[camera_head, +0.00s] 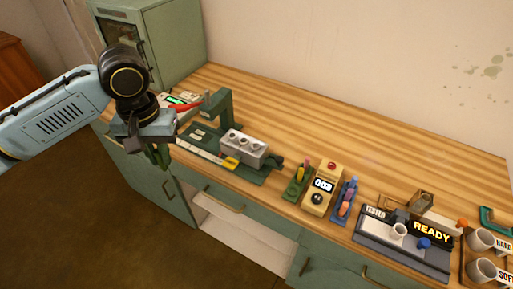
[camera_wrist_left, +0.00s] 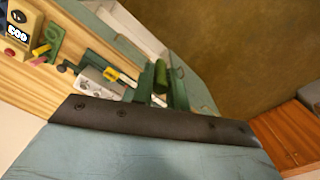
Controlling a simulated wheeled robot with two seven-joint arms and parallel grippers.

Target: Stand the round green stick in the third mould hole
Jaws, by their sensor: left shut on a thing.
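My left gripper (camera_head: 158,157) hangs in front of the table's left end, above the floor side of the cabinet. In the left wrist view its dark green fingers (camera_wrist_left: 162,92) are shut on a round green stick (camera_wrist_left: 161,72). In the head view the stick is hard to tell from the fingers. The grey mould block (camera_head: 243,147) sits on a green press base, right of the gripper and apart from it. Its top shows a row of round holes. It also shows in the left wrist view (camera_wrist_left: 97,88). My right gripper is not in view.
A green press (camera_head: 219,108) stands behind the mould, with a yellow piece (camera_head: 231,162) at the mould's front left. Right of it are stick racks (camera_head: 298,181), a counter box (camera_head: 322,187) and a tester (camera_head: 405,240). The back of the tabletop is clear.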

